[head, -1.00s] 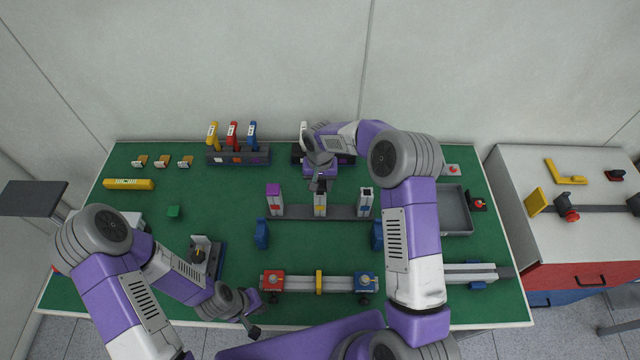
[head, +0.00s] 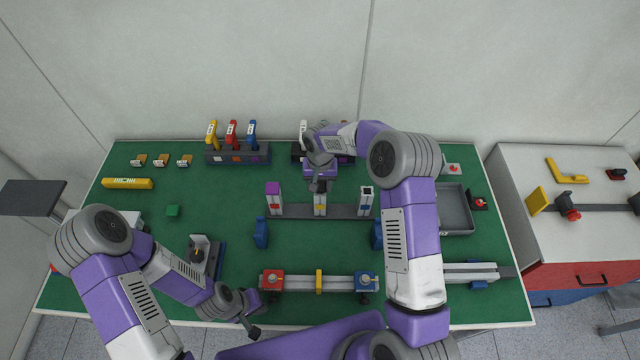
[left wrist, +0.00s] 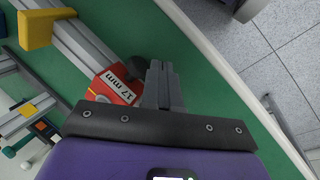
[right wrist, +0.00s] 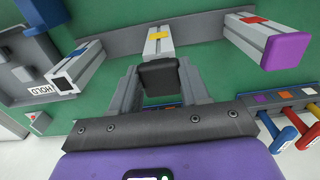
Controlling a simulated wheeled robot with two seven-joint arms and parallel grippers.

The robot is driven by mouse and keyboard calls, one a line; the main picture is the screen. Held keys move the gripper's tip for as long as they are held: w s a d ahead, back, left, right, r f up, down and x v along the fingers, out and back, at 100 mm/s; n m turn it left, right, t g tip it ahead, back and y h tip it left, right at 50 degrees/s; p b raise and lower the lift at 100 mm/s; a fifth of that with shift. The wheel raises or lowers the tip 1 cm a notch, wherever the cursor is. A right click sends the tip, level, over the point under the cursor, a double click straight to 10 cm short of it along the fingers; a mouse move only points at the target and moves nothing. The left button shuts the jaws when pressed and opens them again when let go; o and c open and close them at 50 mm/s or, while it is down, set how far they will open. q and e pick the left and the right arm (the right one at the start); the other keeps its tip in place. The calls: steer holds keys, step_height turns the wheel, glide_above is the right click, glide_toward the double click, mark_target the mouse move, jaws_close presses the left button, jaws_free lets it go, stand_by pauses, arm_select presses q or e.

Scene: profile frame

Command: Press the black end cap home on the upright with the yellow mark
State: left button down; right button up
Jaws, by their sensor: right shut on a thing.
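The upright with the yellow mark (head: 320,207) is the middle one of three on a grey rail (head: 290,212). In the right wrist view its yellow mark (right wrist: 157,35) faces the camera. The black end cap (right wrist: 158,75) is at this upright's end, in line with it. I cannot tell whether a gap is left under the cap. My right gripper (head: 319,187) is above the upright, its fingers shut on the cap's two sides. My left gripper (head: 254,332) is shut and empty near the table's front edge, beside the red 17 mm block (left wrist: 115,85).
The left upright has a purple cap (head: 273,188). The right upright (head: 365,200) has an open end. Blue blocks (head: 261,234) stand in front of the rail. A clamped profile (head: 300,284) lies nearer. A grey tray (head: 455,210) is at right.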

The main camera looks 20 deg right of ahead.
mark_target(320, 187)
arm_select(q)
steer(key=shift+f+b, duration=0.55)
arm_select(e)
steer(key=shift+f, duration=0.7)
steer(key=o, duration=1.1)
steer(key=shift+r, duration=0.15)
arm_select(q)
steer(key=shift+f, duration=0.15)
arm_select(e)
step_height(320, 187, up, 7)
steer(key=shift+r, duration=0.15)
